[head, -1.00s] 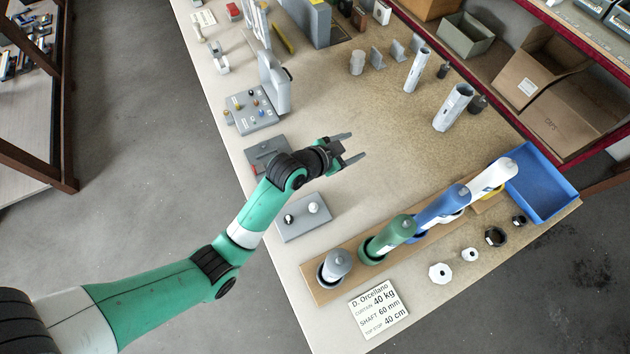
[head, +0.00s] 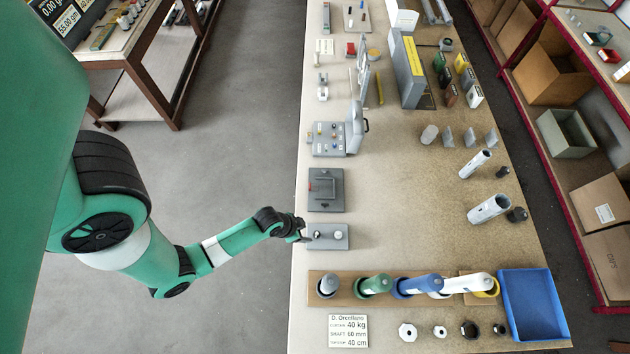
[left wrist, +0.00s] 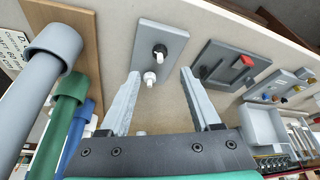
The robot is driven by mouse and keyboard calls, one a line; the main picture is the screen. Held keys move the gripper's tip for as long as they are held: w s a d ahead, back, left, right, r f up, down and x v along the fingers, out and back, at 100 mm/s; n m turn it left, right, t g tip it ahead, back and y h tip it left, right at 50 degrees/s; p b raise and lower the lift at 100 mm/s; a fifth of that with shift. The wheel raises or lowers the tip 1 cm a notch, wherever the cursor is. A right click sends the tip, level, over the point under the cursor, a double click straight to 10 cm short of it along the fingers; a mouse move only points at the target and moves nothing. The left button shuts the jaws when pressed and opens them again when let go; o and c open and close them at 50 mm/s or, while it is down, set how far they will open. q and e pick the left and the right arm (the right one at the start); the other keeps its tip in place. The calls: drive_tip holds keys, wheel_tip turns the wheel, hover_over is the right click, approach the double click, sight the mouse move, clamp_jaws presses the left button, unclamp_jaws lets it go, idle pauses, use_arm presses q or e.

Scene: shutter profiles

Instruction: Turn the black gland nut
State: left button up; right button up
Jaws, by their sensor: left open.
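A small grey plate (head: 328,243) lies at the left edge of the bench, with a black gland nut (head: 316,234) and a white one (head: 338,234) on it. In the left wrist view the black nut (left wrist: 160,49) has a pale stub sticking out, and the white nut (left wrist: 149,77) is nearer the jaws. My left gripper (head: 303,230) is at the plate's left side in the head view. Its jaws (left wrist: 160,73) are open and empty in the left wrist view, pointing toward the plate. Contact with the nut is not visible. My right gripper is out of view.
A dark grey panel with a red handle (head: 326,189) lies just behind the plate. A wooden board (head: 340,299) holding several coloured cylinders is in front, beside a blue tray (head: 535,310). The bench's middle (head: 400,200) is clear.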

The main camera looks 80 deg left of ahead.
sight(315, 234)
use_arm(q)
drive_tip(key=b+x, duration=0.5)
drive_tip(key=x, duration=0.4)
drive_tip(key=shift+w+f, duration=0.2)
drive_tip(key=shift+f, duration=0.15)
clamp_jaws()
